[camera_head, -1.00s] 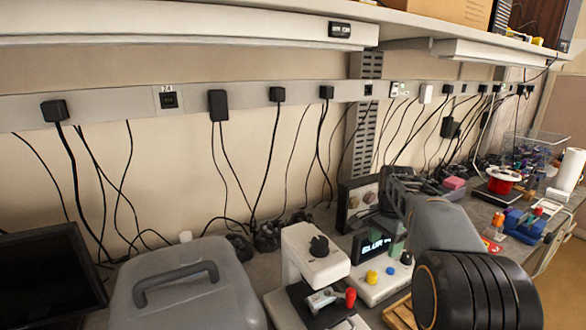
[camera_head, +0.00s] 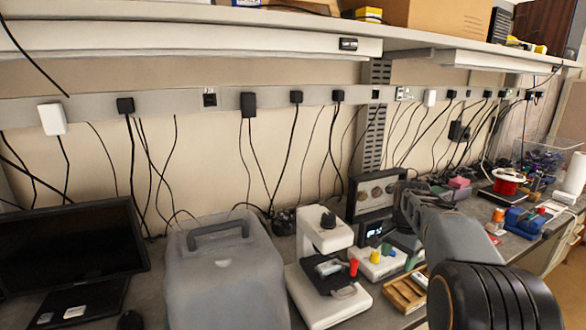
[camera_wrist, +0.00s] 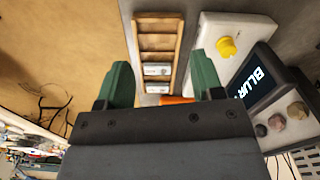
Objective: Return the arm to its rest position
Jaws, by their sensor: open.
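My gripper (camera_wrist: 163,80) shows in the wrist view with its two green fingers spread wide apart. Nothing is held between them. An orange thing (camera_wrist: 178,100) shows past the fingers, partly hidden by the gripper body. My arm (camera_head: 455,245) reaches out from the lower right of the head view, bent over the bench. In the head view the arm largely hides the gripper, and its fingers cannot be made out for certain.
A wooden compartment tray (camera_head: 404,295) lies by a white control box (camera_head: 376,263) with coloured knobs. Left of them stand a white microscope-like device (camera_head: 325,270) and a grey case (camera_head: 222,275). A monitor (camera_head: 70,250) is at far left. A shelf (camera_head: 200,30) overhangs the bench.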

